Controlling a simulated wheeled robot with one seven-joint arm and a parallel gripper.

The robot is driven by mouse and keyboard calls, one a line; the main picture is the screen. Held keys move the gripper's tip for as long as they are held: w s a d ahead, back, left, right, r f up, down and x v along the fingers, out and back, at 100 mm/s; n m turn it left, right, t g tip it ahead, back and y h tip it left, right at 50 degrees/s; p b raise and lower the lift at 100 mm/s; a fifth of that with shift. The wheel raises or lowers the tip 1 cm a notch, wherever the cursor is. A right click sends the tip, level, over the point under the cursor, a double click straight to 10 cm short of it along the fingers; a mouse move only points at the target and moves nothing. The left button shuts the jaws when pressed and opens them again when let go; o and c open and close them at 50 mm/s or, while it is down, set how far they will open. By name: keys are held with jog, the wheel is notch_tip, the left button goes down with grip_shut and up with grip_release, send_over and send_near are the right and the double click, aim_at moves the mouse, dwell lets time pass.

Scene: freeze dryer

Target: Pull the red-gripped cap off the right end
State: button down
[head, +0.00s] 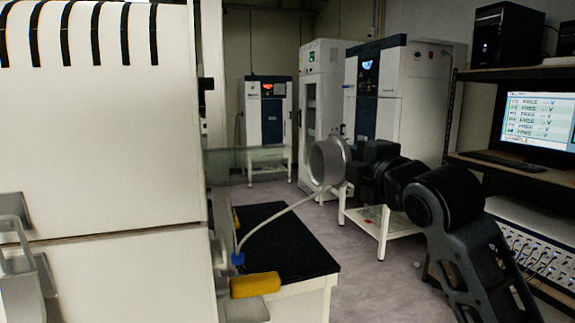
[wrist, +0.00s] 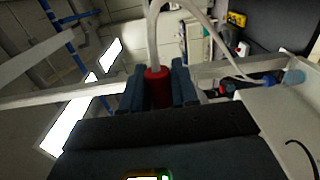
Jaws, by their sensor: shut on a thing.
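My gripper (head: 356,168) is shut on the red grip (wrist: 158,88) of the cap; in the wrist view the grip sits between the two dark fingers. The cap (head: 328,163) shows in the head view as a round, silver-grey metal piece, held in the air to the left of my gripper. It is apart from the large white housing (head: 110,150) on the left, with a visible gap to its right side. The grip is hidden behind my gripper in the head view.
A pale hose (head: 292,207) runs from a blue fitting (head: 238,259) up toward the cap; I cannot tell whether it is attached. A yellow handle (head: 255,285) lies by a black-topped bench (head: 285,245). A shelf with a monitor (head: 537,120) stands right.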

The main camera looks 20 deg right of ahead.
jog(key=shift+s+d+b, duration=0.15)
jog(key=shift+s+d, duration=0.15)
jog(key=shift+s, duration=0.35)
jog(key=shift+s+d+b, duration=0.2)
jog(key=shift+s+d, duration=0.15)
jog(key=shift+s, duration=0.3)
jog(key=shift+s+d+b, duration=0.15)
jog(key=shift+s+d, duration=0.15)
jog(key=shift+s, duration=0.35)
jog(key=w+a+f+m+h, duration=0.1)
jog(key=w+a+f, duration=0.1)
jog(key=f, duration=1.1)
jog(key=w+a+f+h, duration=0.1)
jog(key=f, duration=1.3)
jog(key=s+a+f+y, duration=0.1)
jog(key=s+a+f, duration=0.2)
jog(key=s+f, duration=0.4)
jog(key=s+a+f+n+y, duration=0.1)
jog(key=s+a+f, duration=0.2)
jog(key=s+f, duration=0.5)
notch_tip(320, 180, down, 9)
jog(key=shift+s+a+r, duration=0.2)
jog(key=shift+s, duration=0.05)
jog(key=c, duration=1.4)
grip_release()
grip_shut()
